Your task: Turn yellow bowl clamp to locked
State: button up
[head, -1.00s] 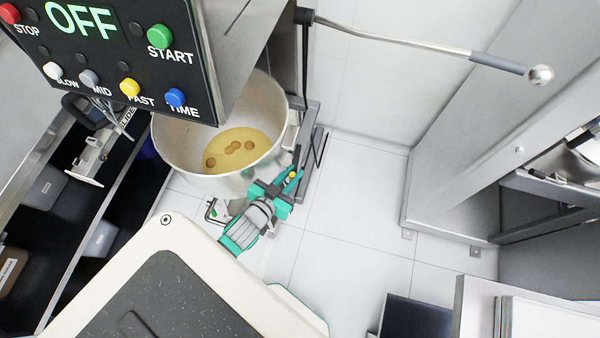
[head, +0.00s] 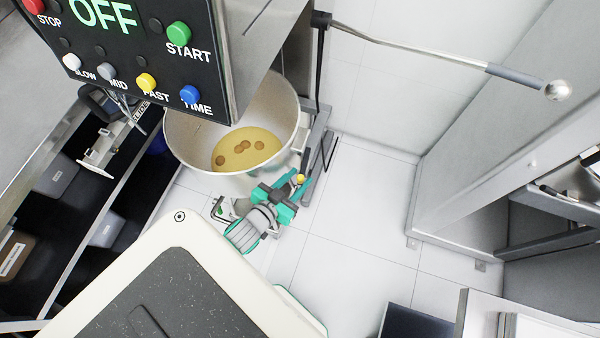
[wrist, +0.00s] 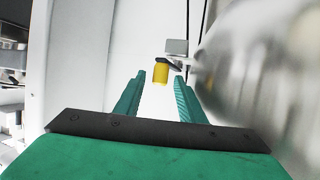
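The yellow bowl clamp (wrist: 161,74) shows in the wrist view as a small yellow knob hanging below a grey bracket, ahead of and between my open fingers. In the head view the yellow knob (head: 299,179) shows beside the bowl's lower right side, by my fingertips. My gripper (head: 292,186) is teal and reaches up along the bowl's right side. In the wrist view the fingers of my gripper (wrist: 158,88) stand apart with nothing between them. Whether a finger touches the knob cannot be told. The metal mixer bowl (head: 181,150) holds yellow batter with several brown pieces.
The control panel (head: 130,50) reads OFF above the bowl. A long lever (head: 420,52) with a ball end sticks out at upper right. In the wrist view the shiny bowl wall (wrist: 245,70) is close on the right. White floor (head: 360,220) is open right of my gripper.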

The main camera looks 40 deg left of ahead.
jog(key=v, duration=0.9)
jog(key=shift+s, duration=0.15)
jog(key=shift+r, duration=0.1)
jog(key=shift+s+d, duration=0.15)
jog(key=shift+d, duration=0.15)
jog(key=c, duration=0.7)
jog(key=shift+m+h, duration=0.3)
jog(key=shift+h, duration=0.1)
jog(key=s+d, duration=0.1)
jog(key=d, duration=0.2)
jog(key=s+d, duration=0.2)
jog(key=d, duration=0.1)
jog(key=s+d, duration=0.1)
jog(key=d, duration=0.3)
jog(key=shift+s+r, duration=0.15)
grip_shut()
jog(key=s+d+r+t, duration=0.1)
jog(key=d+r, duration=0.2)
jog(key=d, duration=0.4)
jog(key=s+d+r+t, duration=0.1)
jog(key=d+r, duration=0.2)
jog(key=d, duration=0.4)
jog(key=shift+s+d+r+m+h, duration=0.15)
jog(key=shift+d+r+m+h, duration=0.05)
jog(key=shift+d+m+h, duration=0.2)
